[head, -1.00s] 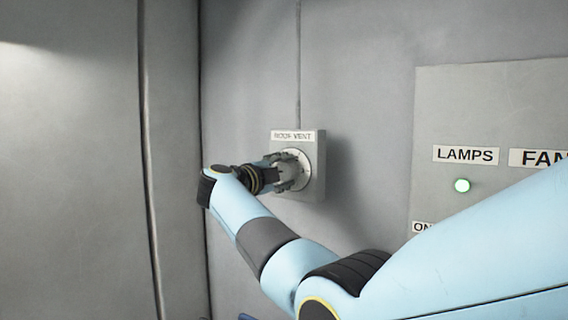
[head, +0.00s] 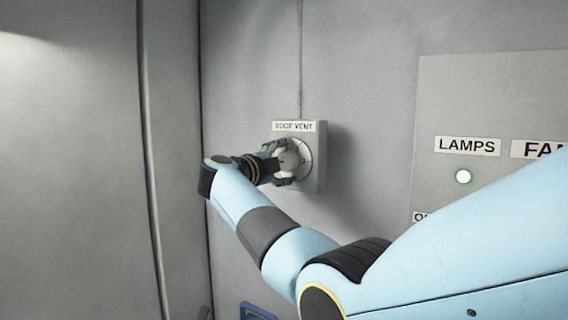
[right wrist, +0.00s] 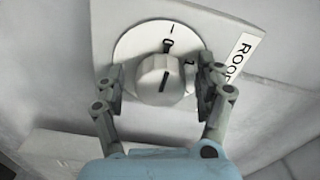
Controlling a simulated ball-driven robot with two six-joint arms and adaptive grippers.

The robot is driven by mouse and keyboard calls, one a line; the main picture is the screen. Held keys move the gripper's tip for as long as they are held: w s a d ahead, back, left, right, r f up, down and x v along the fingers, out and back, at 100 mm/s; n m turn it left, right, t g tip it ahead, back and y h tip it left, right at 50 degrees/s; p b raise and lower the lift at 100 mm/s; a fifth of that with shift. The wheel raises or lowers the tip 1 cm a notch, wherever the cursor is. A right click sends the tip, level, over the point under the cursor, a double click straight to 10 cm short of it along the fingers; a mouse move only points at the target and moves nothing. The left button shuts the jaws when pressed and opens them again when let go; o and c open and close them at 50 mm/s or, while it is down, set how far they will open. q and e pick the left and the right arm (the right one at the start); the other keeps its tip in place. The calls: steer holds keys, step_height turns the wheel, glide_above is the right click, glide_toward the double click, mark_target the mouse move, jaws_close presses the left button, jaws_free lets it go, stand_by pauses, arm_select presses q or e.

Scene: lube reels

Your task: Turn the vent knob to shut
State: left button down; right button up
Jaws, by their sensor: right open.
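The vent knob (head: 289,160) is a pale round knob on a grey wall box labelled "ROOF VENT" (head: 293,126). In the right wrist view the knob (right wrist: 159,80) stands on a white dial (right wrist: 128,48), with a dark line on its face. Dark marks on the dial show above the knob; I cannot read them all. My right gripper (head: 281,164) is at the knob, its fingers open on either side. In the right wrist view the right gripper (right wrist: 160,88) has gaps between its fingers and the knob. My left gripper is not in view.
A blue-edged object (head: 257,311) shows at the bottom.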

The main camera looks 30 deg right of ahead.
steer(key=v, duration=0.7)
steer(key=shift+a, duration=0.2)
